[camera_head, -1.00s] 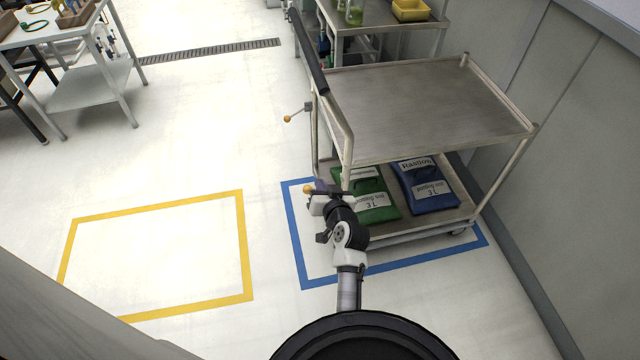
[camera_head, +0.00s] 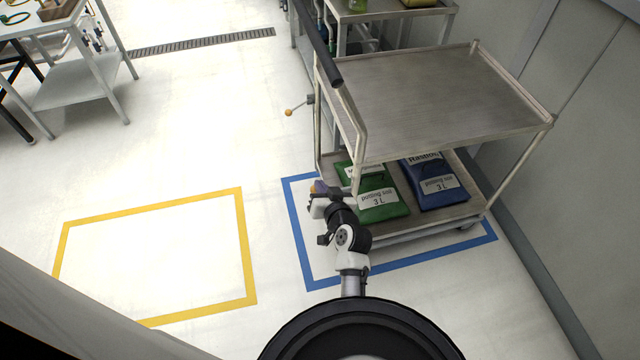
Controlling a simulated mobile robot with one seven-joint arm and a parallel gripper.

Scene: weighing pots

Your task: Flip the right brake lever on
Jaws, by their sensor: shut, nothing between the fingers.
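A metal trolley (camera_head: 440,100) stands partly over a blue floor outline. Its far brake lever (camera_head: 292,109) sticks out to the left, with an orange knob on its end. The near brake lever (camera_head: 313,189) is at the trolley's near left corner; only a bit of its orange knob shows, and the rest is hidden by my gripper. My gripper (camera_head: 318,197) is shut and empty, right at this near knob. I cannot tell whether it touches the knob. The fingers are small and partly hidden.
A green bag (camera_head: 380,204) and a blue bag (camera_head: 436,195) lie on the trolley's lower shelf. The black push handle (camera_head: 322,50) is above the levers. A wall borders the right. The floor inside the yellow outline (camera_head: 241,230) is clear.

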